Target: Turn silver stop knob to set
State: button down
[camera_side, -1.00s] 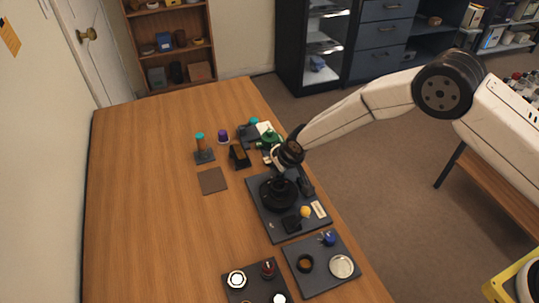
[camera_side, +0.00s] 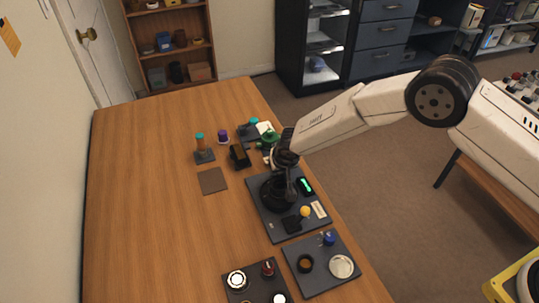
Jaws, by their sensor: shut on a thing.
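A dark grey board (camera_side: 262,218) near the table's right edge bears a round black lens body (camera_side: 272,194). My gripper (camera_side: 290,197) points down at the right side of the lens body. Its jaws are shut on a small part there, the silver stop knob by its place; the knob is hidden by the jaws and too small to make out. A small dark unit with a lit green bar (camera_side: 306,186) stands just right of my gripper on the same board.
A yellow knob (camera_side: 305,211) and a white label (camera_side: 319,209) are near the board's front. A second board (camera_side: 319,279) with a ring and a silver dish lies nearer the camera. Several small items stand behind the lens. The table's left side is clear.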

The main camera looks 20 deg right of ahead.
jog(key=shift+m, duration=0.3)
dwell(0.4)
jog(key=c, duration=0.7)
grip_release()
jog(key=shift+o, duration=0.2)
jog(key=shift+r, duration=0.1)
jog(key=v, duration=0.7)
jog(key=shift+r, duration=0.3)
jog(key=shift+s+a, duration=0.1)
jog(key=shift+s, duration=0.05)
